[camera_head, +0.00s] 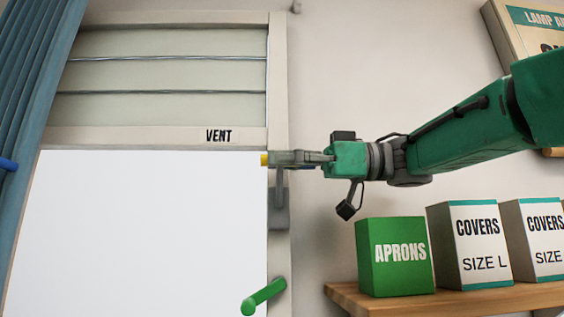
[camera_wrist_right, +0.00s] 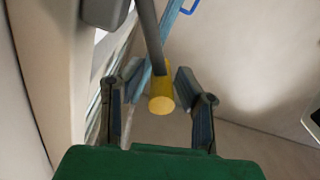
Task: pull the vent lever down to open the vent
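The vent (camera_head: 165,75) is a framed set of pale slats at the upper left of the head view, lying nearly flat with thin dark lines between them. A label (camera_head: 218,136) reading VENT is under it. The vent lever is a grey bar with a yellow end (camera_wrist_right: 162,95); its grey mount (camera_head: 279,212) is on the frame's right post. The lever points up from the mount. My right gripper (camera_head: 282,159) is at the lever's top. In the wrist view its fingers stand apart on either side of the yellow end, with visible gaps. My left gripper is out of view.
A green handle (camera_head: 264,297) sticks out below the lever. A wooden shelf (camera_head: 445,301) at the lower right holds a green APRONS box (camera_head: 395,257) and white COVERS boxes (camera_head: 470,245). A blue curtain (camera_head: 38,90) hangs at the left.

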